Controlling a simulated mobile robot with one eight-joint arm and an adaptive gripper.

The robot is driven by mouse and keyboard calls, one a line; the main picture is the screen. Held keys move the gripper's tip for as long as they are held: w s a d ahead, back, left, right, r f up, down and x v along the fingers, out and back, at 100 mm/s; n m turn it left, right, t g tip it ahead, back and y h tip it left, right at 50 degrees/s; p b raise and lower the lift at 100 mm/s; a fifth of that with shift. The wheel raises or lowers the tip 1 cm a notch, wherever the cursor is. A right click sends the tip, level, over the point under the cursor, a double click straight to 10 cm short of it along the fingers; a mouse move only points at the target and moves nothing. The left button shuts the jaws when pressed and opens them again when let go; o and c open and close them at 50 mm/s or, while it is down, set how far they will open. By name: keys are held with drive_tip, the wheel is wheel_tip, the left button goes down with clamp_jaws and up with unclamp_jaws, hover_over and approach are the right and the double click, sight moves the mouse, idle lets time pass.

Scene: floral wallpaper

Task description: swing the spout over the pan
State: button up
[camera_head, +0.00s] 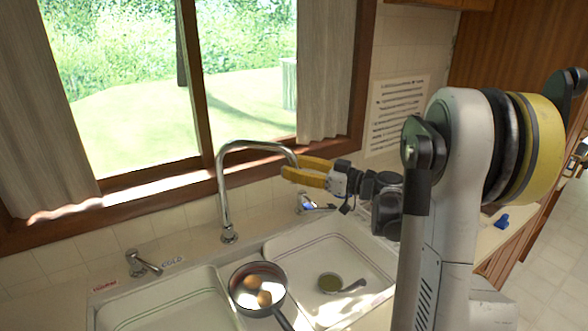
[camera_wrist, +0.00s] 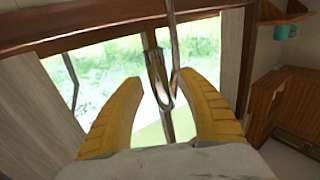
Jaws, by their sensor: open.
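The chrome spout (camera_head: 224,185) rises from behind the sink and arches over to the right, toward the right basin. Its free end is close to the tips of my gripper (camera_head: 284,168). In the wrist view the spout (camera_wrist: 160,80) shows between the two yellow fingers of my gripper (camera_wrist: 162,98), which are spread open on either side of it. I cannot tell whether a finger touches it. The pan (camera_head: 236,291) sits on the divider between the two basins, left of the spout's end, with brown round things inside.
The left basin (camera_head: 150,312) and the right basin (camera_head: 300,240) flank the pan. A ladle (camera_head: 330,283) lies in the right basin. A tap handle (camera_head: 140,263) stands at the back left. The window frame (camera_head: 150,186) and wall are close behind the spout.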

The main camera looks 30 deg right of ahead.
drive_tip(key=shift+c, duration=0.2)
clamp_jaws()
drive_tip(key=shift+a, duration=0.15)
drive_tip(key=s+a+m+t+h, duration=0.1)
drive_tip(key=s+a+m+h, duration=0.1)
drive_tip(key=a, duration=0.5)
drive_tip(key=s+a+m+t+h, duration=0.1)
drive_tip(key=s+a+h, duration=0.3)
drive_tip(key=a, duration=0.4)
drive_tip(key=shift+s+a+m+t, duration=0.15)
drive_tip(key=shift+s+m+t, duration=0.15)
drive_tip(key=shift+m, duration=0.3)
